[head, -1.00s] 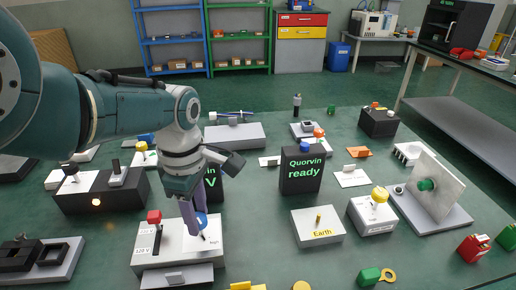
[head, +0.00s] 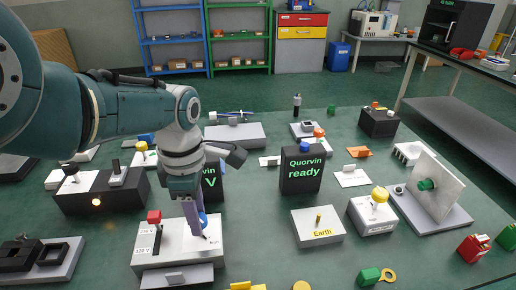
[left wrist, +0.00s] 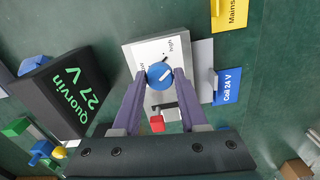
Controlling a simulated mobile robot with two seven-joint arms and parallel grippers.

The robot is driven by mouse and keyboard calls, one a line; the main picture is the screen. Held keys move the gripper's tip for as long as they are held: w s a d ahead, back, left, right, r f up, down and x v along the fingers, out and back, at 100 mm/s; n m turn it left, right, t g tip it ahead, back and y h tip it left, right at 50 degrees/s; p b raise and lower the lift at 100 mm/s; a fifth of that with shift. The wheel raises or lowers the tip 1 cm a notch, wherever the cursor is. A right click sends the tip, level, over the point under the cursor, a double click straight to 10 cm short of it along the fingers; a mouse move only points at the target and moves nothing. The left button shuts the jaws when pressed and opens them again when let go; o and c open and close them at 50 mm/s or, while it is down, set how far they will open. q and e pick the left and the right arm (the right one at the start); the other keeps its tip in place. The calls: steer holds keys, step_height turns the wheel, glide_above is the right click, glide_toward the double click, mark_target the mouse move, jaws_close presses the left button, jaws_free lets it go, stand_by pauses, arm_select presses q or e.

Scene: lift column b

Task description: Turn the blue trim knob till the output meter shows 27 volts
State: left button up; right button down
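The output meter (left wrist: 62,98) is a black block reading "Quorvin 27 V" in green. In the head view the meter (head: 213,183) is mostly hidden behind my gripper. My right gripper is not in view.
A red-capped slider (head: 154,217) stands on the same box, left of the knob. A second black block (head: 302,170) reads "Quorvin ready". An "Earth" box (head: 318,227) and a box with a yellow knob (head: 372,213) stand to the right. Green bench shows between them.

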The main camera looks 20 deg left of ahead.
arm_select(q)
steer(key=o, duration=0.5)
steer(key=shift+c, duration=0.2)
step_height(320, 180, up, 10)
steer(key=p, duration=0.9)
